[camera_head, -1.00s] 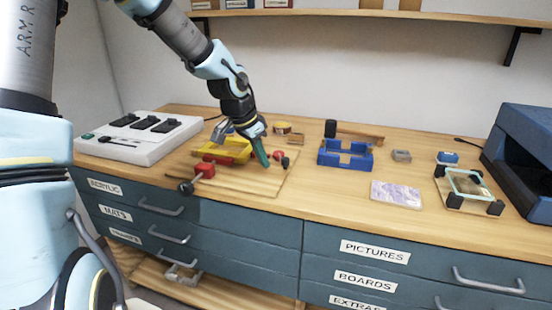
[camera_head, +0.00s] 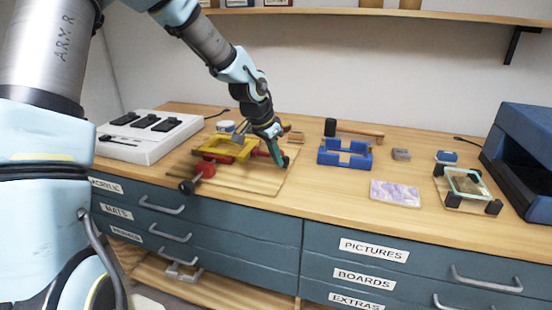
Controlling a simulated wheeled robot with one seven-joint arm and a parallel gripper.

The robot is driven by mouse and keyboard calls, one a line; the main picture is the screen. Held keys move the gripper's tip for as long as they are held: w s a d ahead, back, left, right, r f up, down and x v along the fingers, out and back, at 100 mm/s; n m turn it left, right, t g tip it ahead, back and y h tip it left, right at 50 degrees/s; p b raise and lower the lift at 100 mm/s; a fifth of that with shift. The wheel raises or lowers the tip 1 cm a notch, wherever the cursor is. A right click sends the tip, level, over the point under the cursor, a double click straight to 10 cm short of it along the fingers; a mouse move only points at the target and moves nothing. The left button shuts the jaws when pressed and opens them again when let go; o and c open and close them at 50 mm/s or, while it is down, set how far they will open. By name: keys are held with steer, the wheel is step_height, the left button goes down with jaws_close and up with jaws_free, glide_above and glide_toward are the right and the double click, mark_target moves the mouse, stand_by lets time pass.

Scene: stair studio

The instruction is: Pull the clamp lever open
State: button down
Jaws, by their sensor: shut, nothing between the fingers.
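A wooden board (camera_head: 250,185) lies on the bench with a yellow fixture (camera_head: 235,150) on it. A red clamp (camera_head: 203,170) with a black knob (camera_head: 187,187) stands at the fixture's front left. A second red clamp part (camera_head: 262,154) shows at the right side, partly hidden by my gripper, with a dark knob (camera_head: 286,161) close to the fingertips. My gripper (camera_head: 279,162) points down over the board's right part, shut and empty. Its fingertips are beside the dark knob; I cannot tell whether they touch it.
A white box with black switches (camera_head: 150,140) stands to the left. A blue holder (camera_head: 345,153), a hammer (camera_head: 355,133), a patterned tile (camera_head: 396,193) and a framed glass piece (camera_head: 468,184) lie to the right. A blue machine (camera_head: 525,155) is at the far right. The bench's front middle is clear.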

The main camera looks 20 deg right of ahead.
steer(key=shift+s+d+f+b, duration=0.1)
steer(key=shift+d+b, duration=0.15)
steer(key=shift+b, duration=0.05)
